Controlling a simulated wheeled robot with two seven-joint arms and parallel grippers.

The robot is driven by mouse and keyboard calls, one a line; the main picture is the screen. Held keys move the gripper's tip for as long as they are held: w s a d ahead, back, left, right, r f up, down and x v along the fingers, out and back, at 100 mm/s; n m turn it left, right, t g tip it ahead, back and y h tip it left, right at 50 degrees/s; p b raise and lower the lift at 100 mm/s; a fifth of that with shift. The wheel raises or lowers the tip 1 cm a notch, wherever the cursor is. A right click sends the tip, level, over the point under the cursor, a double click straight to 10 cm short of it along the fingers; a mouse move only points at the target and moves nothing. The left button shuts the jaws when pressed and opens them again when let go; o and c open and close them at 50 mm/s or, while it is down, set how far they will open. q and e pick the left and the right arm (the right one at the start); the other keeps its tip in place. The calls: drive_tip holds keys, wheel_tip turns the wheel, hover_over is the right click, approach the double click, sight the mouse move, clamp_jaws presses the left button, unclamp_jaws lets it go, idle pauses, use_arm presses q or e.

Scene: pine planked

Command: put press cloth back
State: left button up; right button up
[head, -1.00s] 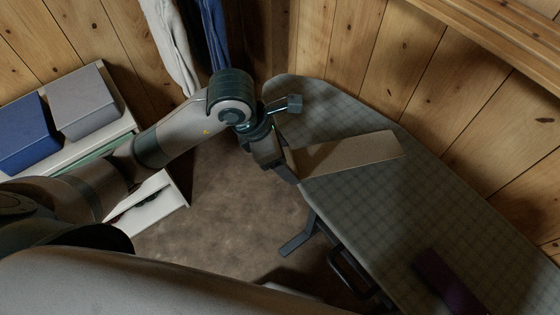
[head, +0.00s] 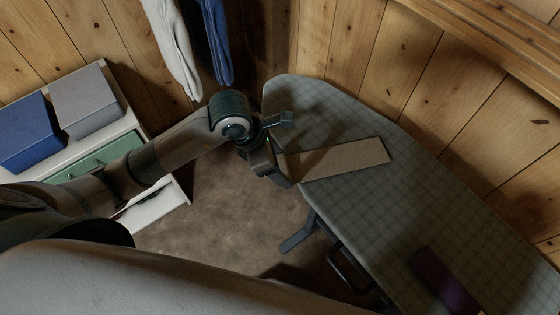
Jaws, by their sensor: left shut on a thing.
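A flat beige press cloth (head: 340,159) extends to the right from my left gripper (head: 277,168), over the ironing board (head: 420,195). My left gripper is shut on its left end, at the board's left edge. I cannot tell whether the cloth touches the board. My right gripper is not in view.
A white drawer unit (head: 122,128) at left bears a blue box (head: 30,135) and a grey box (head: 88,103). It has a green drawer front (head: 105,158) and an open lower drawer (head: 160,208). A dark purple thing (head: 445,280) lies on the board. Trousers (head: 172,50) hang at the back.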

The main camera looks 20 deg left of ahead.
use_arm(q)
drive_tip(key=shift+f, duration=0.15)
drive_tip(key=o, duration=1.1)
drive_tip(key=shift+r, duration=0.2)
drive_tip(key=shift+a+r, duration=0.15)
drive_tip(key=shift+r, duration=0.2)
drive_tip(key=shift+b+v, duration=1.2)
drive_tip(key=shift+v, duration=4.35)
